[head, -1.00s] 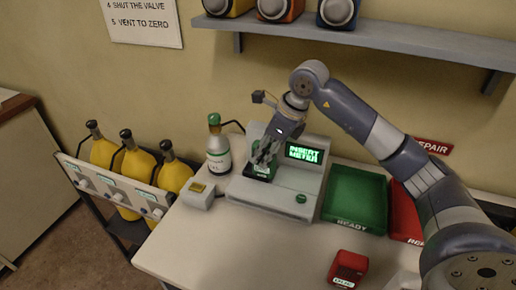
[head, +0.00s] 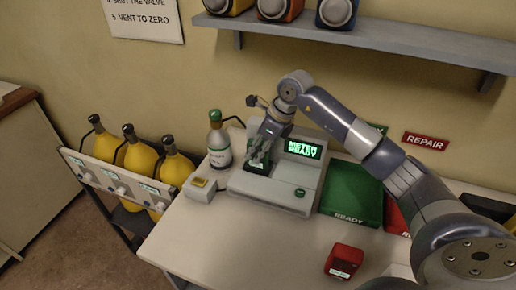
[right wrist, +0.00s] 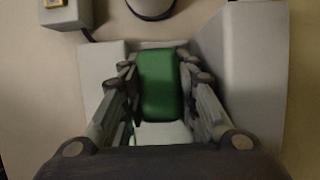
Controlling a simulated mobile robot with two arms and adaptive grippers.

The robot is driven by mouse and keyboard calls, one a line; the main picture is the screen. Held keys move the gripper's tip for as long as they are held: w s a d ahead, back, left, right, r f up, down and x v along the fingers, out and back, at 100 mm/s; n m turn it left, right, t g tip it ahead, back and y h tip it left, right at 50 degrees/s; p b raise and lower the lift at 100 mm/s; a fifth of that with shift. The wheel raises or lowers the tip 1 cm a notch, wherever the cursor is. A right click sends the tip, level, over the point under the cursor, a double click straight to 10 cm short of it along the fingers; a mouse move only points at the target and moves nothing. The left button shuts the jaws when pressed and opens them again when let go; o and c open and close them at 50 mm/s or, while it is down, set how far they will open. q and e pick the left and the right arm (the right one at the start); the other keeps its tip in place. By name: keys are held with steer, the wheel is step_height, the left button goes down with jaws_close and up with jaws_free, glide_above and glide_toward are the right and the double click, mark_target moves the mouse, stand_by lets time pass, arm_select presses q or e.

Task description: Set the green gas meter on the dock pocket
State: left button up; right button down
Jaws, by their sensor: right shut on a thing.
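The green gas meter (right wrist: 162,88) sits between the fingers of my right gripper (right wrist: 157,66) in the right wrist view. In the head view the green meter (head: 257,169) is low at the dock pocket, partly hidden by the right gripper (head: 261,155). The right gripper points down and is shut on the meter. My left gripper is not in view.
A green-capped bottle (head: 219,147) and a small grey box (head: 199,189) stand left of the dock. A green READY tray (head: 352,193) lies to its right. Yellow cylinders (head: 140,155) are at the left.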

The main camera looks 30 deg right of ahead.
mark_target(262, 143)
steer(key=c, duration=1.5)
jaws_free()
steer(key=shift+c, duration=0.2)
steer(key=shift+r, duration=0.25)
steer(key=b+v, duration=0.1)
steer(key=v, duration=0.3)
steer(key=shift+s+d+r, duration=0.1)
steer(key=shift+d+r, duration=0.15)
steer(key=shift+r, duration=0.05)
steer(key=s+d+b, duration=0.1)
steer(key=s+d, duration=0.1)
steer(key=s+d+b, duration=0.2)
steer(key=s, duration=0.1)
steer(key=s+d+b, duration=0.2)
steer(key=s+d, duration=0.1)
steer(key=shift+f, duration=0.15)
steer(key=shift+s+d, duration=0.4)
steer(key=shift+s, duration=0.15)
